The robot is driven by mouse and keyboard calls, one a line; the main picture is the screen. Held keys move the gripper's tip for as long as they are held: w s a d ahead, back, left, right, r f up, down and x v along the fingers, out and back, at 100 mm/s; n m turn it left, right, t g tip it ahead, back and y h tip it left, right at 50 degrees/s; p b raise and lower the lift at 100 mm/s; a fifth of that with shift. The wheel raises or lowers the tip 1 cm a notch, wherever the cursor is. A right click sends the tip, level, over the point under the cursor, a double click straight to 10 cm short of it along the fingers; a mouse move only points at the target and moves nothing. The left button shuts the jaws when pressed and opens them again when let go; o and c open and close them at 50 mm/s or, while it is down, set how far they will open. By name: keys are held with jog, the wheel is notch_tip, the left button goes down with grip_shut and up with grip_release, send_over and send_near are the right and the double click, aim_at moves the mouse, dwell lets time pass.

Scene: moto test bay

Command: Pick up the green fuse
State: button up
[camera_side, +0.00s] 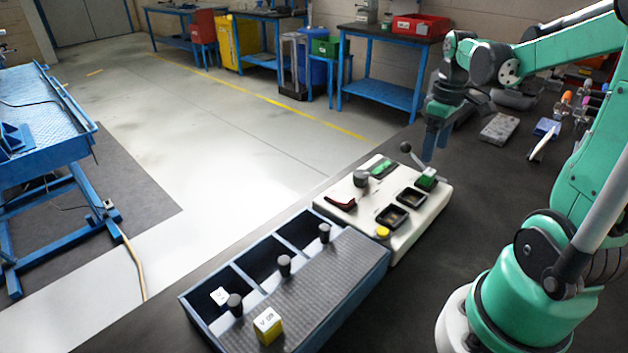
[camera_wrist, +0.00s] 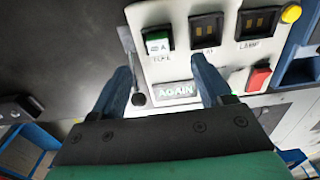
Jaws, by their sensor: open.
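The green fuse (camera_side: 427,178) sits in the right-end socket of a pale control panel (camera_side: 408,238). In the wrist view the green fuse (camera_wrist: 158,42) has a white face marked "A" and stands in the leftmost of three black sockets. My gripper (camera_side: 431,146) is above the panel's far right end, above and apart from the fuse. In the wrist view my gripper (camera_wrist: 161,65) is open and empty, its two blue fingers spread wide, with the fuse showing beyond and between the tips.
A black-ball lever (camera_side: 405,147) stands close to the gripper and fuse. The panel also has two sockets without fuses, a lit "AGAIN" display (camera_wrist: 176,91), a red switch (camera_wrist: 258,78) and a yellow button (camera_side: 382,232). A compartmented blue box (camera_side: 330,300) adjoins, with a yellow block (camera_side: 268,325) on top.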

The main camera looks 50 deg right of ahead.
aim_at(430, 171)
jog(key=shift+d+f, duration=0.1)
jog(key=shift+f, duration=2.7)
grip_shut()
